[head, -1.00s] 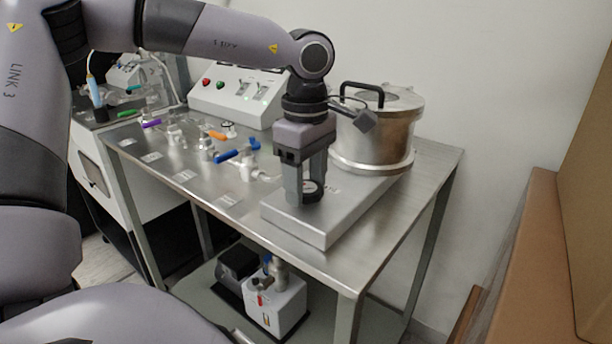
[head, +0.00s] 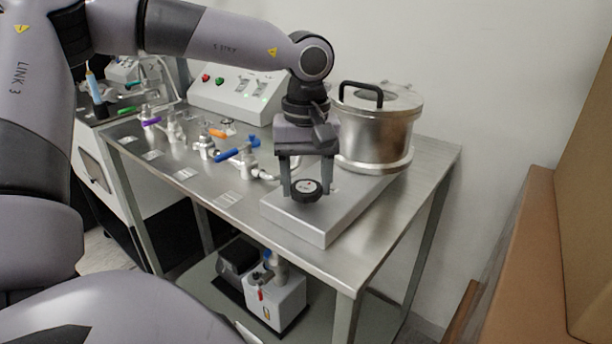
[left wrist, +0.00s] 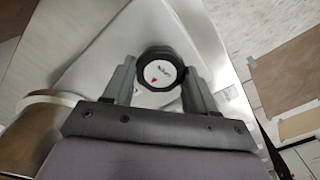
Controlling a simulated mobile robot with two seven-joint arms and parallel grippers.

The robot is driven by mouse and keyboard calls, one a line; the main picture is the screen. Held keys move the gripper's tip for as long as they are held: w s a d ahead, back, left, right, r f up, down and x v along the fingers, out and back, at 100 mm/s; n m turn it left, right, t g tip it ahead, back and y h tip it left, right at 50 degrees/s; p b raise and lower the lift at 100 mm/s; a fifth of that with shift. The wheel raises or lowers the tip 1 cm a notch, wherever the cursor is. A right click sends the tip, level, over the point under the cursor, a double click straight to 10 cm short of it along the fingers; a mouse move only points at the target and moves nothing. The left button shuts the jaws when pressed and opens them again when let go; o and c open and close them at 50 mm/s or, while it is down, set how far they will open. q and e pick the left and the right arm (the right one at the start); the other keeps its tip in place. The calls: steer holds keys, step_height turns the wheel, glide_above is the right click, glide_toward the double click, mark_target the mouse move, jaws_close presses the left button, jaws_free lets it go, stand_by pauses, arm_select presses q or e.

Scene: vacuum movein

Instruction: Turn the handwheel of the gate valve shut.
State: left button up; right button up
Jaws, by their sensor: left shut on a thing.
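The black round handwheel (head: 307,190) of the gate valve sits over the raised metal block (head: 330,222) on the steel table. In the left wrist view the handwheel (left wrist: 160,70) shows a white centre label with a red mark. My left gripper (head: 306,191) points down from above, its two fingers on opposite sides of the wheel and shut on it. The left wrist view also shows the gripper (left wrist: 160,80) with the wheel between its fingers. The valve body below the wheel is hidden. My right gripper is in neither view.
A steel chamber (head: 372,130) with a black lid handle stands close behind the gripper. Valves with blue (head: 238,151) and orange (head: 217,133) handles line the table to the left. A control box (head: 238,95) stands at the back. A cardboard box (head: 535,250) is at the right.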

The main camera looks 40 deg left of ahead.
mark_target(307, 186)
arm_select(q)
steer(key=shift+m, duration=0.7)
steer(key=o, duration=1.1)
steer(key=shift+c, duration=0.2)
steer(key=shift+r, duration=0.1)
steer(key=shift+r+p, duration=0.35)
steer(key=shift+r, duration=3.15)
